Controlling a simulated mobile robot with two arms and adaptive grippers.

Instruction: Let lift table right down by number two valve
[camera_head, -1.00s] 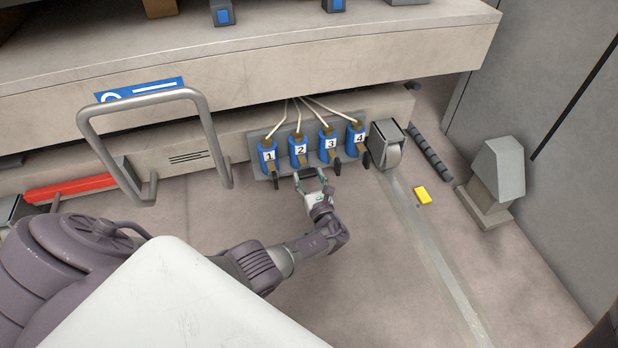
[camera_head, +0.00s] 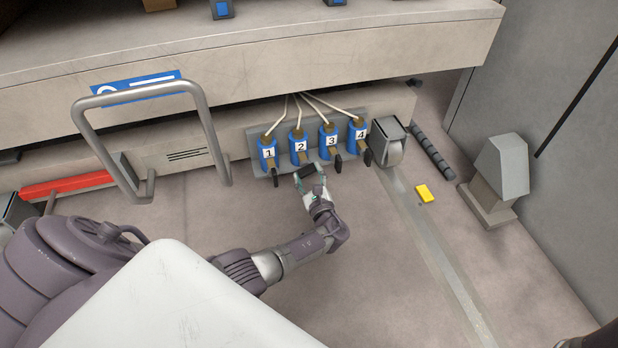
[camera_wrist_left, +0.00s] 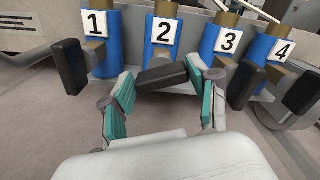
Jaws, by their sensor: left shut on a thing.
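The number two valve (camera_head: 298,149) is blue with a white "2" label, second from left in a row of numbered valves. It also shows in the left wrist view (camera_wrist_left: 162,47). Its black handle (camera_wrist_left: 160,77) lies nearly crosswise, slightly tilted, while the neighbouring handles hang down. My left gripper (camera_head: 309,179) is in front of the valve. In the left wrist view its teal-padded fingers (camera_wrist_left: 160,80) are shut on this handle, one at each end. I cannot tell which part is the right lift table. My right gripper is not in view.
Valve one (camera_head: 267,155), valve three (camera_head: 328,143) and valve four (camera_head: 357,137) stand close beside it, with black handles hanging. A grey bent-tube handle (camera_head: 150,97) is at the left. A yellow block (camera_head: 425,194) lies on the floor at the right. The floor in front is clear.

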